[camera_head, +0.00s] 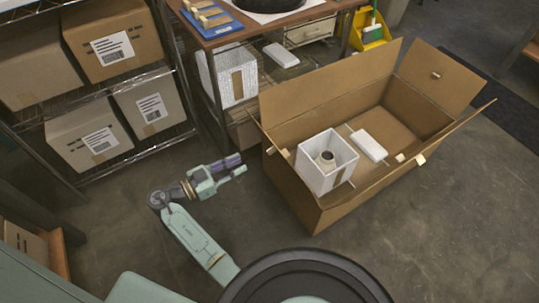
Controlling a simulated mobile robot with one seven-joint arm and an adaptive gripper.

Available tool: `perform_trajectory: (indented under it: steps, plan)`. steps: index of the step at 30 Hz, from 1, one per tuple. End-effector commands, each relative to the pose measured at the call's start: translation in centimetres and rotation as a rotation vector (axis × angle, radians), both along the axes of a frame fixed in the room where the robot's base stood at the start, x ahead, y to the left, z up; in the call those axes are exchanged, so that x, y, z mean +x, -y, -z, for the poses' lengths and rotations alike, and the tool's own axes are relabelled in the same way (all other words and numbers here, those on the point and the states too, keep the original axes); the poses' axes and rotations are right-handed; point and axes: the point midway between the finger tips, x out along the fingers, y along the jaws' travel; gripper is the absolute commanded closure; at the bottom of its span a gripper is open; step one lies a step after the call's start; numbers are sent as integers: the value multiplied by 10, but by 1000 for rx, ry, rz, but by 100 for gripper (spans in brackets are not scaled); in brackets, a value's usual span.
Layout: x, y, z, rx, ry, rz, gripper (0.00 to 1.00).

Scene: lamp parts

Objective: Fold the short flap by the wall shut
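A large open cardboard box (290,190) stands on the floor at right of centre. Its right short flap (440,78) stands up and leans outward, with a small pale tab on it. Its left short flap (268,138) shows nearly edge-on. The far long flap (335,80) stands up, and the near long flap (455,130) sticks outward. No wall shows, so I cannot tell which short flap is by it. My gripper (243,169) is left of the box, apart from it, pointing right. It is too small to tell whether it is open.
Inside the box are a white open carton (327,162) with a round part and a white block (369,146). A workbench (215,38) stands behind, with a white carton (226,76) below. A wire shelf (110,84) with boxes is at left. Floor in front is clear.

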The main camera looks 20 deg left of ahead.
Motion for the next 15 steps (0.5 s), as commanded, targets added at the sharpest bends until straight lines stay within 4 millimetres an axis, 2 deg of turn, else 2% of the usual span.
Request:
perform_trajectory:
  steps: [5,15]
  plan:
    - [16,15,-3,-2,4,8,76]
    - [66,53,-2,-1,1,6,76]
